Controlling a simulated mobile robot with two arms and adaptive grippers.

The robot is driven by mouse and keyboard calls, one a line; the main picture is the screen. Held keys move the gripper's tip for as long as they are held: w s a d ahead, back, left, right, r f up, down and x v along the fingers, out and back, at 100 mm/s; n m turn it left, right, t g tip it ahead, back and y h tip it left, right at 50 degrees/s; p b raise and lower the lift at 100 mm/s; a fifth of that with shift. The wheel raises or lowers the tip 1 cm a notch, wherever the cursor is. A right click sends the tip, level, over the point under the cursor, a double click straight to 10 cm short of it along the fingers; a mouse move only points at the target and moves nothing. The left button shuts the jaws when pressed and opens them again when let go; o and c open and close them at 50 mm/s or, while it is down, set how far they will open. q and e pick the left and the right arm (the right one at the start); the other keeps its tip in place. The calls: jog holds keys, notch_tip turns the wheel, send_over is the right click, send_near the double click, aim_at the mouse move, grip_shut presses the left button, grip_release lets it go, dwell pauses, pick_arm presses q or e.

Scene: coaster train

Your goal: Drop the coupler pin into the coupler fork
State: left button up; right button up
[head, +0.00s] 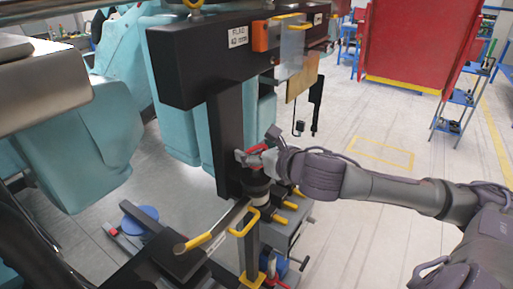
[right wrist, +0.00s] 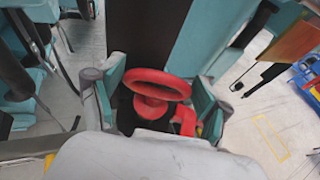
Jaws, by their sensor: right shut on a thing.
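The coupler pin shows its red ring handle (right wrist: 155,83) in the right wrist view, between the two fingers of my right gripper. In the head view a bit of red (head: 262,147) shows at the same gripper (head: 246,157). My right gripper is shut on the pin, in front of a black upright post (head: 226,140). The pin's lower part is hidden. A dark round part with a pale band (head: 257,190) stands just below the gripper; I cannot tell if it belongs to the coupler fork. My left gripper is not in view.
A black overhead beam (head: 200,55) with an orange box (head: 266,36) is above the gripper. Teal seats (head: 70,150) stand at the left. Yellow handles (head: 245,222) stick out below. Open floor (head: 360,110) lies to the right, before a red panel (head: 415,40).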

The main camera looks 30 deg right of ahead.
jog(key=shift+f+b, duration=0.7)
jog(key=shift+f, duration=0.55)
jog(key=o, duration=1.7)
jog(key=shift+o, duration=0.4)
notch_tip(320, 180, up, 10)
